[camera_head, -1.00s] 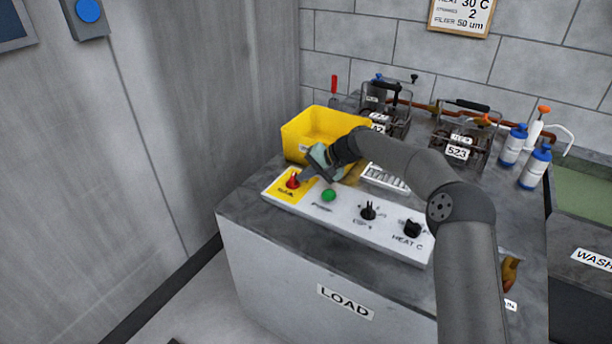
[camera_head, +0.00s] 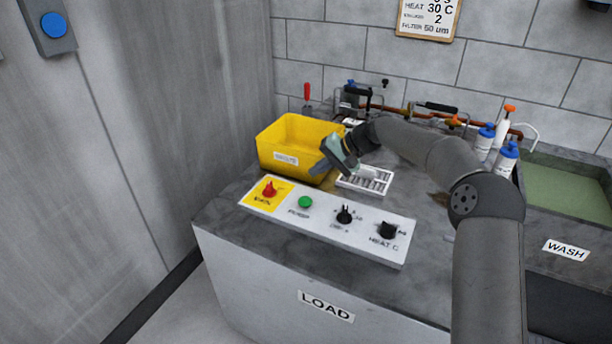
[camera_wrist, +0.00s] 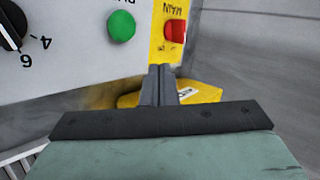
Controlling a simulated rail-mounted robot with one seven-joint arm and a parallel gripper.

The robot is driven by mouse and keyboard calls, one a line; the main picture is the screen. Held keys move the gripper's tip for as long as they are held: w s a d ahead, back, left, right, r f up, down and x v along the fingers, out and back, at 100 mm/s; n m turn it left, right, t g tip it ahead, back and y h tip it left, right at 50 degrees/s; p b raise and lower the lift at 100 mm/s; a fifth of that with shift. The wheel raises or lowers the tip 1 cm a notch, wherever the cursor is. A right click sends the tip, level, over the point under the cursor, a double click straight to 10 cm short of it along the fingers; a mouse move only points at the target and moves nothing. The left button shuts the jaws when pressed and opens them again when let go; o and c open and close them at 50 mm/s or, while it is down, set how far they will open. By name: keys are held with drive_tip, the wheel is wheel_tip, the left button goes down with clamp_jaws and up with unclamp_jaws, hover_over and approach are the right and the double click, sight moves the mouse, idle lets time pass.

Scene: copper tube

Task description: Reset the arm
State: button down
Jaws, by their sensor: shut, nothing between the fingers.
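My gripper (camera_head: 318,170) is shut and empty. In the head view its fingertips are over the right front part of the yellow bin (camera_head: 283,160), behind the control panel (camera_head: 330,226). My arm bends down to it from the right. In the wrist view the shut fingers of my gripper (camera_wrist: 161,72) point toward the yellow plate with the red switch (camera_wrist: 175,32). The red switch (camera_head: 269,188) and the green button (camera_head: 305,203) show clear of the gripper in the head view.
A white slotted rack (camera_head: 372,181) lies right of the gripper. Black knobs (camera_head: 388,231) are on the panel. Blue-capped bottles (camera_head: 505,158) stand at the right, by the green wash basin (camera_head: 565,185). A red-handled tool (camera_head: 307,95) stands behind the bin.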

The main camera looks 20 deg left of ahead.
drive_tip(key=shift+d+r, duration=0.2)
drive_tip(key=shift+d, duration=0.05)
